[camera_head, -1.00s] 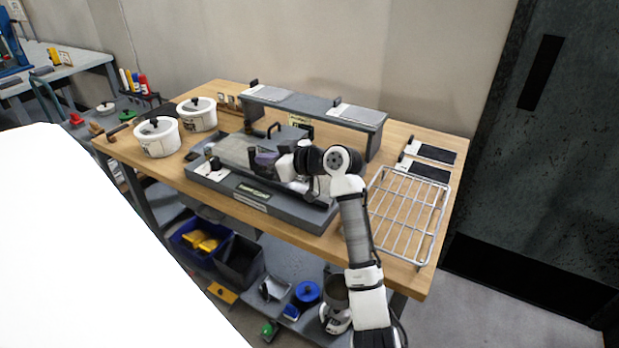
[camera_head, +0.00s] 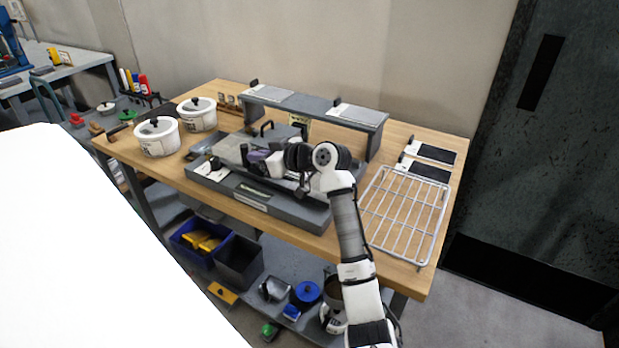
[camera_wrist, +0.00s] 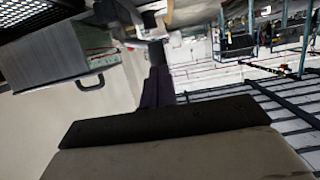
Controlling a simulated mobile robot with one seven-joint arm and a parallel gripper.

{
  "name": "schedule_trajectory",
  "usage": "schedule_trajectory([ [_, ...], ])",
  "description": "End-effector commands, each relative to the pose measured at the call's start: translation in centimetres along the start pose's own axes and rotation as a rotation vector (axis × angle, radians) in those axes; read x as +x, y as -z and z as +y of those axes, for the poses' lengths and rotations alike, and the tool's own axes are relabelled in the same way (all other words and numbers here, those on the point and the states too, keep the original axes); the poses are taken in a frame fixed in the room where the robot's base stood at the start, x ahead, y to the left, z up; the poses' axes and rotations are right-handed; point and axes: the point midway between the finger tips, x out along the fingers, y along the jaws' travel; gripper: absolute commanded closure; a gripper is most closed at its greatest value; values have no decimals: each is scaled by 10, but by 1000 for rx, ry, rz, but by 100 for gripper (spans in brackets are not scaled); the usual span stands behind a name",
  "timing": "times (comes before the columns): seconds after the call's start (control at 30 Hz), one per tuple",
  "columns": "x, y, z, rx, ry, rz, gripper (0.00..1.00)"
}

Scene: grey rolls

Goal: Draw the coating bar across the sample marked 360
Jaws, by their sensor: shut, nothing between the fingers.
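The grey coating bench unit (camera_head: 275,205) sits on the middle of the wooden table. A light grey sheet (camera_head: 232,150) lies on its bed. A white label (camera_head: 203,168) shows at the left end; its number is too small to read. A black loop handle (camera_head: 267,128) stands behind my gripper; I cannot tell whether it belongs to the coating bar. My gripper (camera_head: 256,157) is shut and empty, low over the bed; contact cannot be told. Its dark fingers also show in the wrist view (camera_wrist: 156,88), where a grey block with a black loop handle (camera_wrist: 90,84) is at upper left.
A grey shelf (camera_head: 315,112) with two labelled panels stands behind the unit. A wire rack (camera_head: 402,215) and two dark panels (camera_head: 432,153) lie to the right. Two white lidded pots (camera_head: 157,137) stand at the left. Bare table shows along the front edge.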

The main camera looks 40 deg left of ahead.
Motion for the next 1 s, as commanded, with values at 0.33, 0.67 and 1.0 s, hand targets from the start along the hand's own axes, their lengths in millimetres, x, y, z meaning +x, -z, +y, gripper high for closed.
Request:
schedule_trajectory([
  [0.33,-24,-8,1,1,-1,1,100],
  [0.67,-38,-12,0,1,-1,0,100],
  [1.0,-38,-12,0,1,-1,0,100],
])
